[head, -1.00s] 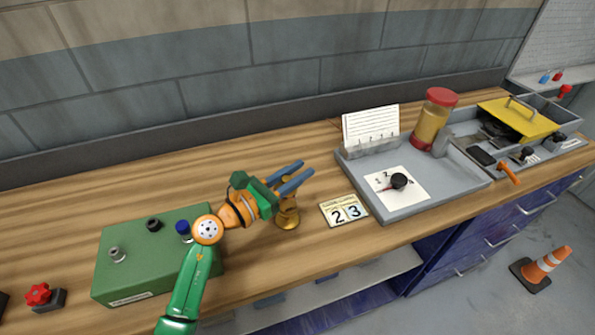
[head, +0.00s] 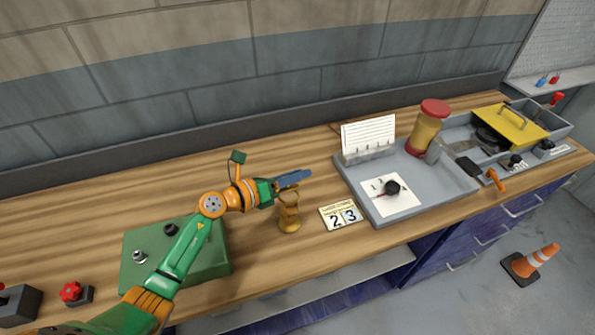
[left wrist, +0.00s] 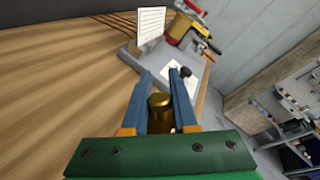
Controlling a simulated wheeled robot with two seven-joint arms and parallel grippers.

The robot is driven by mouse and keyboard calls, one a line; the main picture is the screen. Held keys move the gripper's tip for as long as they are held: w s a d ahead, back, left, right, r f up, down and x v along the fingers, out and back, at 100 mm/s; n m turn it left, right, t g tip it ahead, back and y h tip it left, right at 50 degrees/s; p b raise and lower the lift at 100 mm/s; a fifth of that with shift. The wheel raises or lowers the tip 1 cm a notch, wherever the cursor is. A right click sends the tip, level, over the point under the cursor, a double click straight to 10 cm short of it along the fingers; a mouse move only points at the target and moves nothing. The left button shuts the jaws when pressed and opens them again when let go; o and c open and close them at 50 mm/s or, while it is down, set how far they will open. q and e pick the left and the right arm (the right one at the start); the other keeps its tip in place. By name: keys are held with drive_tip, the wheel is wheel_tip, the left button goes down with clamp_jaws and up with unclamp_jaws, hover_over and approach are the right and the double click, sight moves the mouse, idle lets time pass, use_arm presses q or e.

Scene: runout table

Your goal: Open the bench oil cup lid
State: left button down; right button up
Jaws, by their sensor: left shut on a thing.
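My left gripper (head: 303,176) reaches in from the left at the height of the cup's top. In the left wrist view the gold, rounded top of the cup (left wrist: 160,112) lies between the two blue fingers of my gripper (left wrist: 163,74), which are shut on it. My right gripper is not in view.
A green box (head: 205,262) with knobs sits under my left arm. The bench behind the cup is clear.

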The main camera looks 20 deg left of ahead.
use_arm(q)
drive_tip(key=shift+w+a+f+n+g+h+b, duration=0.25)
drive_tip(key=shift+w+a+n+g+h+b, duration=0.15)
drive_tip(key=shift+n+g+b, duration=0.75)
drive_tip(key=shift+w+a+f+n+g+h+b, duration=0.3)
drive_tip(key=shift+w+n+g+b, duration=0.3)
drive_tip(key=shift+n, duration=1)
drive_tip(key=shift+w+a+f+n+g+h+b, duration=0.2)
drive_tip(key=shift+w+n+g+h+b, duration=0.15)
drive_tip(key=shift+n+g+b, duration=0.75)
drive_tip(key=shift+n+t, duration=0.25)
drive_tip(key=shift+t, duration=0.1)
drive_tip(key=c, duration=0.7)
unclamp_jaws()
drive_tip(key=b+v, duration=0.1)
drive_tip(key=v, duration=0.6)
drive_tip(key=shift+b, duration=0.3)
